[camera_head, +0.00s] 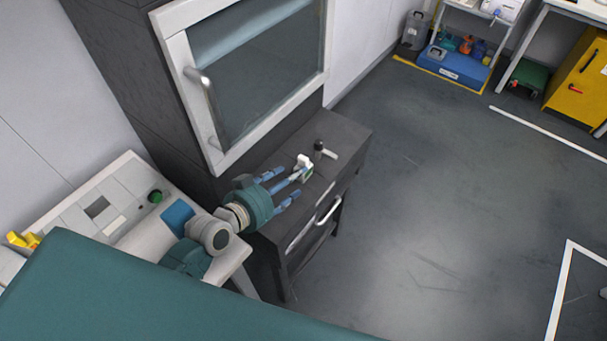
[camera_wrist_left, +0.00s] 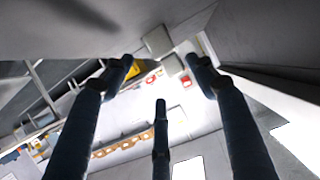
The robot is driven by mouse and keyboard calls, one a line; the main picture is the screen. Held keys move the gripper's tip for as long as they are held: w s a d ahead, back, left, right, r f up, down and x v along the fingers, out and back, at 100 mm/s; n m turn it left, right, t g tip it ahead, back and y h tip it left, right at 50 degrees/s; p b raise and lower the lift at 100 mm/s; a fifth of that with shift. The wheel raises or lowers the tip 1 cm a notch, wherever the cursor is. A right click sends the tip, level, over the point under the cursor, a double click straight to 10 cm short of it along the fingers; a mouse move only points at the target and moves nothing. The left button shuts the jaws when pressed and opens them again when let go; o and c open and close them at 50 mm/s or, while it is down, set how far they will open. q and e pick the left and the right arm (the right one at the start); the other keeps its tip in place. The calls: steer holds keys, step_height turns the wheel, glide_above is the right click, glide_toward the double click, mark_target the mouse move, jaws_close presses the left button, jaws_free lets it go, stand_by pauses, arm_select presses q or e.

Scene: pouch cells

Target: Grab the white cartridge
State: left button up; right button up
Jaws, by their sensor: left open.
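The white cartridge (camera_head: 304,168) is a small white block with a little green on it, on the dark cabinet top (camera_head: 345,130). My left gripper (camera_head: 289,182) is open, its blue fingers spread, just short of the cartridge on its lower-left side. In the left wrist view, a pale block that looks like the cartridge (camera_wrist_left: 158,40) shows beyond the gap between the fingertips of my left gripper (camera_wrist_left: 160,75). Nothing is between the fingers. I cannot tell whether any fingertip touches the cartridge. My right gripper is not in view.
A black-knobbed post with a pale bar (camera_head: 320,148) stands just behind the cartridge. A dark cabinet with a white-framed glass door (camera_head: 265,75) rises at the left. A control console (camera_head: 110,205) is at lower left.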

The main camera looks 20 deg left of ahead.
arm_select(q)
steer(key=x, duration=0.1)
steer(key=p+x, duration=0.1)
steer(key=x, duration=0.3)
steer(key=shift+w+a+r, duration=0.25)
steer(key=shift+w, duration=0.05)
steer(key=shift+w+d+f, duration=0.15)
steer(key=shift+w+f, duration=0.05)
steer(key=shift+w, duration=0.1)
steer(key=shift+c, duration=0.3)
jaws_close()
steer(key=shift+r, duration=0.15)
